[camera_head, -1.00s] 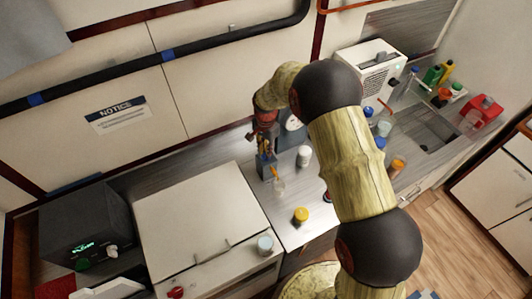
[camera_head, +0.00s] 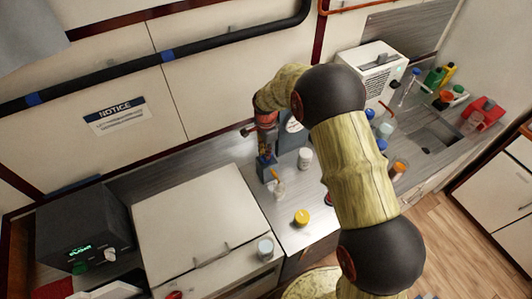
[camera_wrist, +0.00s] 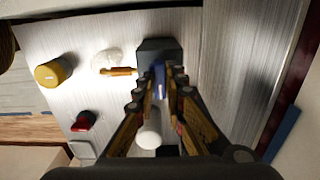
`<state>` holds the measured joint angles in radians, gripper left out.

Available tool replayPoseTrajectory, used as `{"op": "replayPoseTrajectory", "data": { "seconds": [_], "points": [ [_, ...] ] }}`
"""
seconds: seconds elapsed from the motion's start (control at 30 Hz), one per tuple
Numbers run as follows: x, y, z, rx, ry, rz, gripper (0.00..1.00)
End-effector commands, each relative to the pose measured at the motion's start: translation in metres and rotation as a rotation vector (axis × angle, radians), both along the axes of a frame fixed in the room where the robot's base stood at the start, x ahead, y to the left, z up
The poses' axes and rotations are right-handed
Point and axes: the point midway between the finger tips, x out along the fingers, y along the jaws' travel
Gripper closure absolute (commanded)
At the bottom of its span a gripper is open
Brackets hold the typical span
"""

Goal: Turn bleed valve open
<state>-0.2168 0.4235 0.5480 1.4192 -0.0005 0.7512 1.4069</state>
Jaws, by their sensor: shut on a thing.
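The bleed valve appears to be the small dark block (camera_wrist: 158,48) with a blue part (camera_wrist: 159,78) on it; the block also shows in the head view (camera_head: 266,167). An orange piece (camera_wrist: 118,71) sticks out from its side towards a small clear vessel (camera_wrist: 106,58). My gripper (camera_wrist: 160,82) reaches down over the block with its fingers on either side of the blue part, shut on it. The fingers hide much of the blue part, so its exact turn angle cannot be told. In the head view my gripper (camera_head: 265,150) is directly above the block.
A white jar (camera_head: 305,157) stands close to the right of the block. A yellow-capped jar (camera_head: 302,218) is nearer the counter's front. A grey gauge block (camera_head: 293,128) is behind, partly hidden. A white lidded box (camera_head: 196,220) stands left. The wall is close behind.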

Motion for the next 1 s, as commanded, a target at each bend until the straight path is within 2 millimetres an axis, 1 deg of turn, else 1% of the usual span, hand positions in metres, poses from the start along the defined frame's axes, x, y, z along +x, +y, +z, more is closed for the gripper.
{"op": "replayPoseTrajectory", "data": {
  "seconds": [0.17,0.2,0.5,0.83,0.93,1.0],
  "points": [
    [0.001,0.001,0.001,0.001,-0.003,-0.001,1.00],
    [0.001,0.001,0.001,0.001,-0.003,-0.001,0.86],
    [0.001,0.000,0.000,0.001,-0.002,0.000,0.70],
    [0.001,0.000,0.003,0.000,-0.001,0.000,0.70],
    [0.001,0.000,0.012,0.001,-0.002,0.000,0.70],
    [0.001,0.000,0.023,0.001,-0.004,0.000,0.70]
  ]
}}
